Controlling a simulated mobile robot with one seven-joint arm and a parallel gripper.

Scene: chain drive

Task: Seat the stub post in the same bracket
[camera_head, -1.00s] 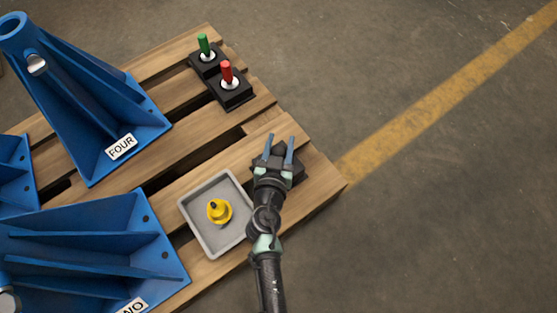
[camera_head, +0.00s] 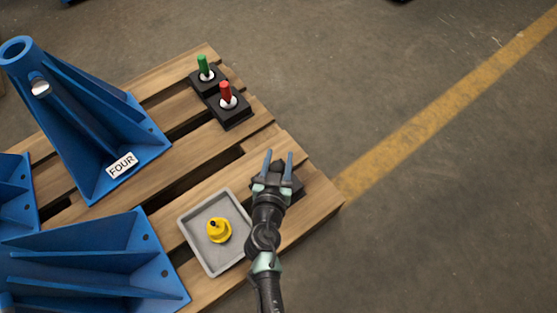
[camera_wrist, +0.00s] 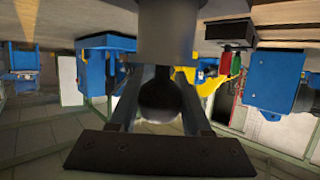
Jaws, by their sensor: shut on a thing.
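My gripper (camera_head: 278,156) is over the right corner of the pallet, beside the grey tray. In the wrist view its two fingers (camera_wrist: 160,95) stand either side of a dark rounded piece below a grey cylinder (camera_wrist: 165,30); I take this held thing to be the stub post, but cannot be sure. Another blue bracket (camera_head: 95,262) is at lower left, partly cut off.
The grey tray (camera_head: 188,236) holds a yellow piece (camera_head: 219,231). A green peg (camera_head: 203,65) and a red peg (camera_head: 225,92) stand in black blocks at the pallet's far end. A dark block lies under my gripper. Floor to the right is clear.

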